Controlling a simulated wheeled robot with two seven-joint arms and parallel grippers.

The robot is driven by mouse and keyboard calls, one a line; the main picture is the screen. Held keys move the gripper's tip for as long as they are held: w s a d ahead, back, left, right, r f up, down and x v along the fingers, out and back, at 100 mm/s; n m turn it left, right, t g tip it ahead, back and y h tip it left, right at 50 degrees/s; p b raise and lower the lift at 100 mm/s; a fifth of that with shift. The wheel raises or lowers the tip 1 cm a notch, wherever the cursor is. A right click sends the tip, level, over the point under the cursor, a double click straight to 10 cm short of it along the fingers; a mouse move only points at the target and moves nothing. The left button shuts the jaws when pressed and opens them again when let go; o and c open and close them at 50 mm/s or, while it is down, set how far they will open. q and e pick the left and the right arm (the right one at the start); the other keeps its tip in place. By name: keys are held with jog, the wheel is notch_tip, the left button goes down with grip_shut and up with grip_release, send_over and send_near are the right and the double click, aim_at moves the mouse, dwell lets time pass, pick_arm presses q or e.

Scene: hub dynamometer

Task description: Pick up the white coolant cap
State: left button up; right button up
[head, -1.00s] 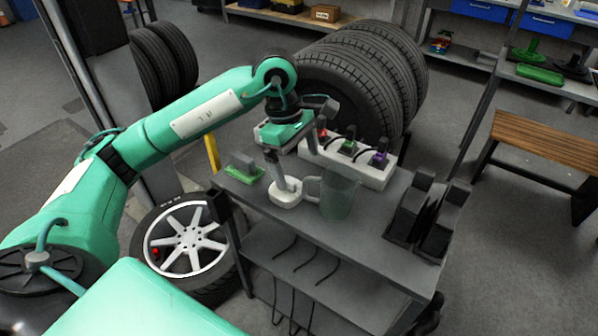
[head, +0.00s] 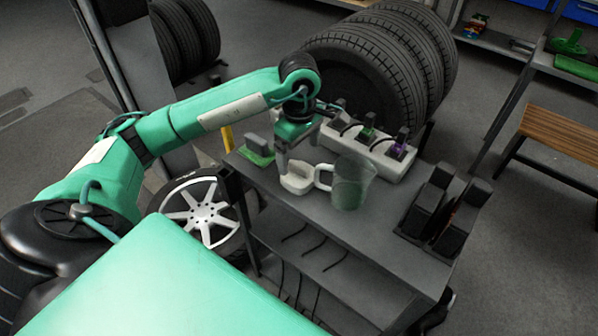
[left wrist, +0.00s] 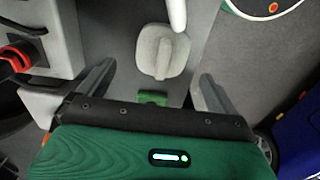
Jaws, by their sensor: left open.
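The white coolant cap (head: 297,180) lies on the dark top of the cart, just left of the clear jug (head: 352,186) with its white handle. In the left wrist view the cap (left wrist: 162,52) shows as a round disc with a raised bar, ahead of the fingers and roughly midway between them. My left gripper (head: 297,154) is open and points down close above the cap. Its two fingers also show in the left wrist view (left wrist: 155,80), apart with nothing gripped. Whether a finger touches the cap cannot be told. My right gripper is not in view.
A white strip (head: 366,150) with several coloured plugs lies behind the jug. A green block (head: 256,151) sits at the cart's left corner. Black upright holders (head: 436,214) stand at the right. The front middle of the cart top (head: 350,227) is clear.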

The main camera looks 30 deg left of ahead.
aim_at(299, 165)
pick_arm(q)
jog(key=f, duration=0.2)
jog(key=f+p, duration=0.1)
jog(key=f, duration=0.1)
jog(key=shift+s+d+f, duration=0.1)
jog(key=shift+s, duration=0.1)
jog(key=shift+f, duration=0.4)
jog(key=c, duration=1.1)
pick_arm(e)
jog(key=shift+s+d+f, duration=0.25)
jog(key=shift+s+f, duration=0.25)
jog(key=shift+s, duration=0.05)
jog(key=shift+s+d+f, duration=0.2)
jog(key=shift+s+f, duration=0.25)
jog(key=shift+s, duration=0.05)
pick_arm(q)
jog(key=shift+r, duration=0.1)
